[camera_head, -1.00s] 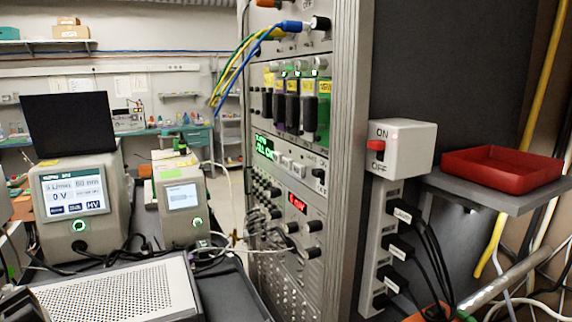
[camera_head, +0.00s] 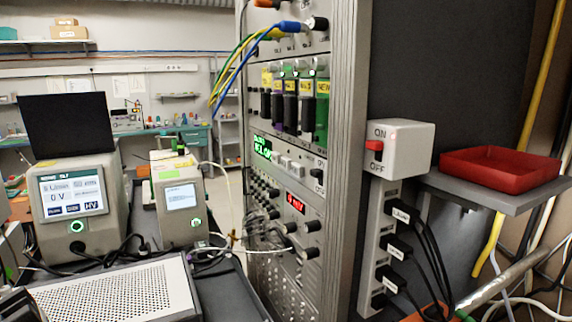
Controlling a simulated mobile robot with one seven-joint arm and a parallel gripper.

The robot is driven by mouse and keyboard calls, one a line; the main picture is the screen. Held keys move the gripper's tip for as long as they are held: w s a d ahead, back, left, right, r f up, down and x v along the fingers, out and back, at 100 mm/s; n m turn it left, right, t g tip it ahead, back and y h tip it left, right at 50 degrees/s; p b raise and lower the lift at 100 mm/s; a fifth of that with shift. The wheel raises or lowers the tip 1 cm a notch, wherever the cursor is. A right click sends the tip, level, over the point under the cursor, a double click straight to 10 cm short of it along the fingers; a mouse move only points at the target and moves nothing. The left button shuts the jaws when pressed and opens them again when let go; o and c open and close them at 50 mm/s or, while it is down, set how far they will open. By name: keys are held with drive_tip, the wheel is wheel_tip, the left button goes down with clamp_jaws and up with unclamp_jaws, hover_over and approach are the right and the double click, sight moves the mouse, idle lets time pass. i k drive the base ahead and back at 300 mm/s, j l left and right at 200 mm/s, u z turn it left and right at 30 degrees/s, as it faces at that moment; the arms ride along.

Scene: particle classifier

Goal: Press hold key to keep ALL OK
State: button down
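A tall instrument rack (camera_head: 346,110) stands in the middle of the view. In it a small display with green text (camera_head: 262,147) is lit; its text is too small to read surely. A row of pale keys (camera_head: 290,164) sits to the right of that display. I cannot tell which key is the hold key. My gripper is not in view.
A red numeric display (camera_head: 295,203) and knobs sit lower in the rack. Cables hang from the rack's upper left. Two bench instruments with screens (camera_head: 73,192) (camera_head: 181,197) stand at left. A white ON/OFF switch box (camera_head: 408,150) and red tray (camera_head: 500,171) are at right.

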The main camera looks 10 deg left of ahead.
sight(285, 162)
drive_tip(key=i+l+u, duration=0.1)
drive_tip(key=u, duration=0.25)
drive_tip(key=i+l+u, duration=0.1)
drive_tip(key=u, duration=0.25)
drive_tip(key=l+u, duration=0.2)
drive_tip(key=u, duration=0.15)
drive_tip(key=i, duration=0.05)
